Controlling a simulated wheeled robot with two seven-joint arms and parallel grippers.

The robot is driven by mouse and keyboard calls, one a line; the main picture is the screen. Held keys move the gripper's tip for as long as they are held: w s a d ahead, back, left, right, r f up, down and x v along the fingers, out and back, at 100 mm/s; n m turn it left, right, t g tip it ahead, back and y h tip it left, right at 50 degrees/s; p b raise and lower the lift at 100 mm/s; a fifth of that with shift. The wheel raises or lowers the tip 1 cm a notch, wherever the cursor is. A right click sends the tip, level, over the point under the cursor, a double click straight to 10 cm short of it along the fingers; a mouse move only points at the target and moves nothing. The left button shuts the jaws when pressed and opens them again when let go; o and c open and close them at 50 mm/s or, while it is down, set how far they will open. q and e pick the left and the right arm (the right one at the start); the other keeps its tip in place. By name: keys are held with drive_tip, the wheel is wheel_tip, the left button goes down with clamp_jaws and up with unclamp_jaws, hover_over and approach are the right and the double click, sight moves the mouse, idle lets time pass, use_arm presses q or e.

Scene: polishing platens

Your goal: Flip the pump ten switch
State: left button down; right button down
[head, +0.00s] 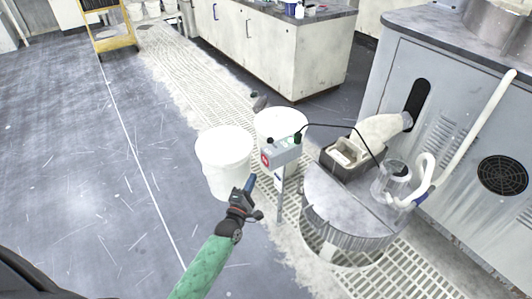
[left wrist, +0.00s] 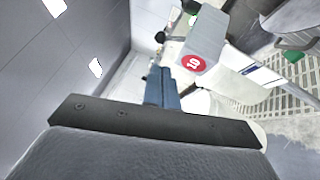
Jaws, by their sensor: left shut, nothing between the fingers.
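The pump ten switch box (head: 281,152) is a small grey box with a red round label, on a post beside the white buckets. In the left wrist view the box (left wrist: 207,45) shows a red label reading 10. A small dark green knob (head: 297,138) shows at its top right end in the head view; I cannot tell whether it is the switch lever. My left gripper (head: 250,183) is shut and empty, its blue fingers just below and left of the box. The fingers also show in the left wrist view (left wrist: 162,88), pointing toward the box, apparently apart from it. My right gripper is not in view.
Two white buckets, one on the left (head: 224,160) and one behind the box (head: 280,125), stand close by. A round grey drum (head: 345,205) and a tray (head: 345,158) are to the right, before a grey cabinet (head: 445,130). A black cable runs from the box. Open floor lies left.

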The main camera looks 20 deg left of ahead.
sight(269, 143)
use_arm(q)
drive_tip(key=x, duration=1.4)
drive_tip(key=shift+p, duration=0.35)
